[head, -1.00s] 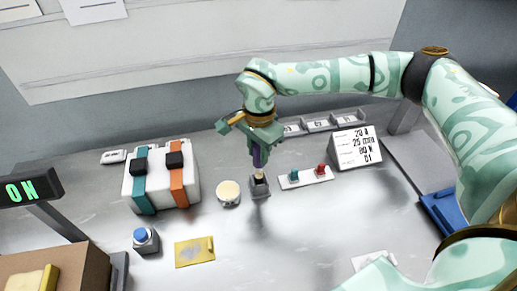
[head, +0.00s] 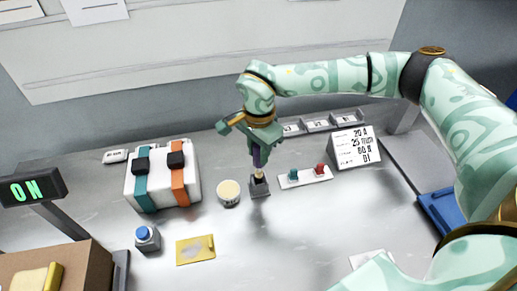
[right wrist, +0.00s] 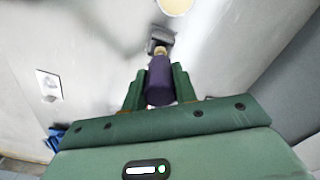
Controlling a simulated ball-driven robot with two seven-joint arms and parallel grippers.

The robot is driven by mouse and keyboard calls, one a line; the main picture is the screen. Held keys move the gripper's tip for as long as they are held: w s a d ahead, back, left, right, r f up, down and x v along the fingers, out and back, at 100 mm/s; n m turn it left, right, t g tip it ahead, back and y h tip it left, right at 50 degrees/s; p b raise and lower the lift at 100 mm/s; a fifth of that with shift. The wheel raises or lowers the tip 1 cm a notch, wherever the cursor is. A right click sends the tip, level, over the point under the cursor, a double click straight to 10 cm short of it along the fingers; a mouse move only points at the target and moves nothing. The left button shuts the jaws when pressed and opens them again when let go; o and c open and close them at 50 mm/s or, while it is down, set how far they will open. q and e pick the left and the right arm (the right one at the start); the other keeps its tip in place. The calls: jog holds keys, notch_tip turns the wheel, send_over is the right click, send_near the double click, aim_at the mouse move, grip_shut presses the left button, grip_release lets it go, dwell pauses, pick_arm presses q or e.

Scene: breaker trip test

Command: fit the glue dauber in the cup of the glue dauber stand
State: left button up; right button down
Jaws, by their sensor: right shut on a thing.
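The glue dauber has a purple handle (right wrist: 160,82) and a pale tip. My right gripper (head: 257,147) is shut on the handle and holds the dauber upright, tip down. The glue dauber stand (head: 260,186) is a small grey block on the table, directly below the gripper. The pale tip is at the top of the stand's cup; I cannot tell how deep it sits. In the right wrist view the stand (right wrist: 160,40) shows just beyond the dauber's tip. My left gripper is not in view.
A round cream-topped pot (head: 229,192) stands close left of the stand. A switch plate (head: 305,177) with teal and red switches lies to the right. A white box with straps (head: 185,190), a blue button (head: 147,236) and a yellow card (head: 195,249) are further left.

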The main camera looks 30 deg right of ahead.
aim_at(258, 166)
jog(key=shift+p, duration=0.35)
dwell(0.3)
jog(key=shift+f+b, duration=1.1)
jog(key=shift+f, duration=1.9)
jog(key=c, duration=1)
grip_release()
jog(key=shift+c, duration=0.2)
notch_tip(258, 166, up, 16)
jog(key=p, duration=0.3)
jog(key=shift+d+r, duration=0.1)
jog(key=shift+d, duration=0.05)
